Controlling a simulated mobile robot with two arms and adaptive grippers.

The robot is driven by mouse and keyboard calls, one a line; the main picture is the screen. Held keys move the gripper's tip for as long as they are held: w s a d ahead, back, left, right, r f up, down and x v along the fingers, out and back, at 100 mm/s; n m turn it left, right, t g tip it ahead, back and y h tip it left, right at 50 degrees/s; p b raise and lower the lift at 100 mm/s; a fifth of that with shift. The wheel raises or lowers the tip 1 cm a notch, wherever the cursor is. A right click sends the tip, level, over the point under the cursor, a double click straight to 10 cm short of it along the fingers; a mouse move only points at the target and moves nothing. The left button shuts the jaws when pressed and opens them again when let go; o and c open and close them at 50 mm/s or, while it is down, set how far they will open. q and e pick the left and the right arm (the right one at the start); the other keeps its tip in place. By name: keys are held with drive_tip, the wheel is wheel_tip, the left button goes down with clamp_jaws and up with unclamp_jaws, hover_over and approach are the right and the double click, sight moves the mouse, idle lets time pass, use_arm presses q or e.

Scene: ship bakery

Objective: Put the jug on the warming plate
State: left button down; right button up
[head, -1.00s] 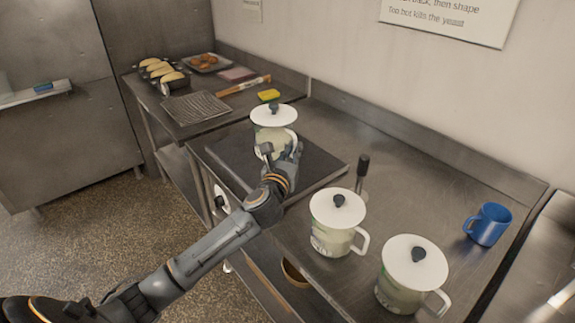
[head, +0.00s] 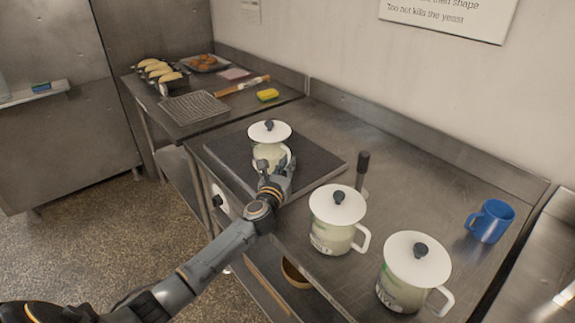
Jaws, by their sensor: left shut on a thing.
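A jug (head: 269,133) with a white lid and dark knob is on or just above the dark warming plate (head: 322,170), near its middle. I cannot tell for sure whether its base touches the plate. My left gripper (head: 273,166) is at the near side of this jug and shut on it, hiding its lower part. Two more lidded jugs stand on the steel counter to the right, one nearer the plate (head: 336,208) and one at the front (head: 416,262). My right gripper is not in view.
A dark-handled tool (head: 362,172) stands upright beside the plate. A yellow sponge (head: 267,95), rolling pin (head: 243,86), rack (head: 195,107) and trays of bread lie farther back. The counter's rear right is clear.

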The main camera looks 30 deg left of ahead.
use_arm(q)
drive_tip(key=shift+r, duration=0.1)
drive_tip(key=c, duration=1.8)
unclamp_jaws()
drive_tip(key=shift+f, duration=0.2)
drive_tip(key=o, duration=0.4)
drive_tip(key=shift+c, duration=0.2)
drive_tip(key=shift+s, duration=0.1)
drive_tip(key=shift+r, duration=0.2)
drive_tip(key=shift+s+d+f, duration=0.1)
drive_tip(key=shift+s+f, duration=0.05)
drive_tip(key=shift+s, duration=0.15)
drive_tip(key=s, duration=0.3)
drive_tip(key=s+d, duration=0.1)
drive_tip(key=s, duration=0.3)
drive_tip(key=s+d, duration=0.1)
drive_tip(key=s, duration=0.3)
drive_tip(key=shift+s, duration=0.1)
